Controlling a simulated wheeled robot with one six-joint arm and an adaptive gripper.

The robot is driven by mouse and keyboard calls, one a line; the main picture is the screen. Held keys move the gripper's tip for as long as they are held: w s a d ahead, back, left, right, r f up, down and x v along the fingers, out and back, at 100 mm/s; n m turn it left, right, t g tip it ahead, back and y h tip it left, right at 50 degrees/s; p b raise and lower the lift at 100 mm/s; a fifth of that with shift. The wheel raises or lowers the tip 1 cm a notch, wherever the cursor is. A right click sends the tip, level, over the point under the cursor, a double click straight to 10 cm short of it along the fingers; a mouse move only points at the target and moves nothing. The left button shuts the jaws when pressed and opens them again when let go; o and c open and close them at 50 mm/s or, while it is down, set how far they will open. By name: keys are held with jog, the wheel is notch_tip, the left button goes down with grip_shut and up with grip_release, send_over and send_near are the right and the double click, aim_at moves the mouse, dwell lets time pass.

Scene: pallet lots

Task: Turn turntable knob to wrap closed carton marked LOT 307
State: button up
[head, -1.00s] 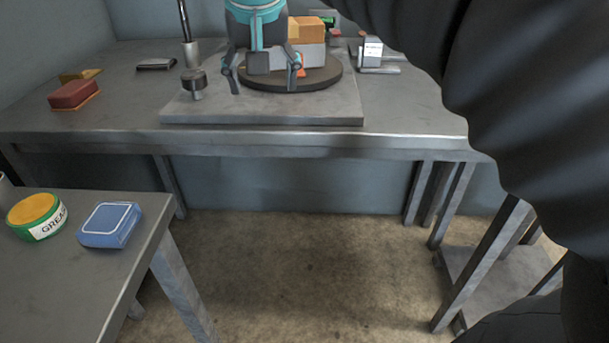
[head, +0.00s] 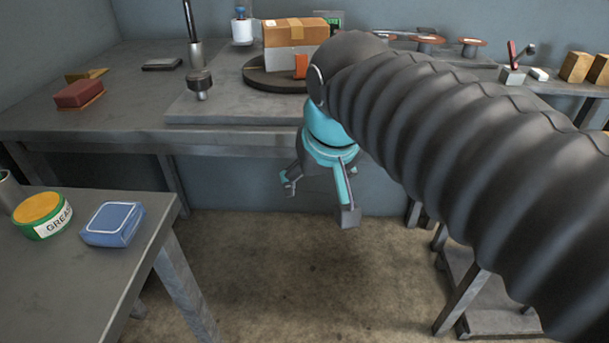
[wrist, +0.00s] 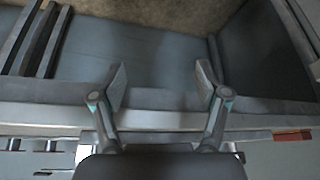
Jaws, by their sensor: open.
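The carton (head: 296,32) stands on the dark round turntable (head: 262,76) on the back bench. It has a brown top, a tape strip, a pale lower band and an orange patch at its front. No lot number is readable. The dark knob (head: 199,83) stands upright on the grey base plate (head: 230,112), left of the turntable. My gripper (head: 318,204) is open and empty. It hangs in front of the bench's front edge, lower than the knob and to its right. In the wrist view its spread fingers (wrist: 161,88) have nothing between them.
A red block (head: 79,95) and a dark flat item (head: 162,64) lie on the bench at left. A grease tin (head: 42,215) and a blue box (head: 112,224) stand on the near left table. Spools (head: 428,41) stand at back right. The floor between the tables is clear.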

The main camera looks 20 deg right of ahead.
jog(key=f, duration=0.1)
jog(key=s, duration=0.1)
jog(key=f, duration=0.1)
jog(key=shift+s+d+f, duration=0.25)
jog(key=shift+s+f, duration=0.1)
jog(key=shift+s, duration=0.05)
dwell(1.1)
jog(key=s+f, duration=0.4)
jog(key=f, duration=0.2)
jog(key=shift+d+f, duration=0.2)
jog(key=shift+d, duration=0.2)
